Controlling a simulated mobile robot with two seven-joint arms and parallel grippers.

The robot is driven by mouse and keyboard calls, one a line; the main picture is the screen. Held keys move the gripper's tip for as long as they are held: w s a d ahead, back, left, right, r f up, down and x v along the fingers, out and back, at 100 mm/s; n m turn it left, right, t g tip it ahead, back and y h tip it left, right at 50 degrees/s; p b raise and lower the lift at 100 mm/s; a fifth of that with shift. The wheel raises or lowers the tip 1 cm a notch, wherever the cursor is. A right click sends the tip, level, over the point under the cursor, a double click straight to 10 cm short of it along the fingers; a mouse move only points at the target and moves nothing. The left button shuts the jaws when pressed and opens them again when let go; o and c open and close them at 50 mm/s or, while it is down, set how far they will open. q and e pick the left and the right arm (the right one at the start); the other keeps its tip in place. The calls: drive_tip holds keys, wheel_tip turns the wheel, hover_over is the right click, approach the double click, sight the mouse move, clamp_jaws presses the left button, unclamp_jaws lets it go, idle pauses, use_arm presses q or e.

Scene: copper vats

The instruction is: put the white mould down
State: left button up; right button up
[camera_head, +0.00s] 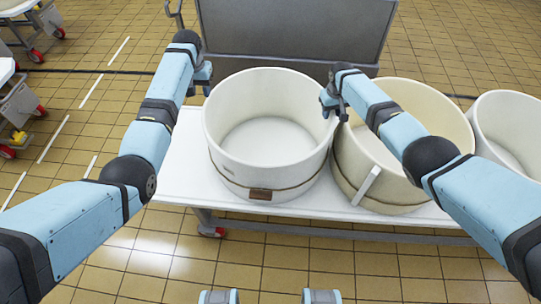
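The white mould (268,169) is a large, round, open tub with a dark band and a small brown label low on its front. It is upright over the left part of a white table (178,180) and looks empty. Whether its base touches the tabletop is hard to tell. My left gripper (203,80) is at the mould's far left side, close to the rim; its fingers are small and partly hidden. My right gripper (333,103) is at the mould's right rim, its fingertips at or very near the wall. Whether either gripper grips the rim cannot be made out.
A cream tub (392,198) stands close on the right of the mould, and another white tub (512,140) stands beyond it. A grey panel (295,28) is behind the table. Wheeled carts (22,105) are at the far left. The tiled floor in front is clear.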

wheel_tip(320, 180, up, 10)
drive_tip(key=shift+r, duration=0.25)
idle(0.6)
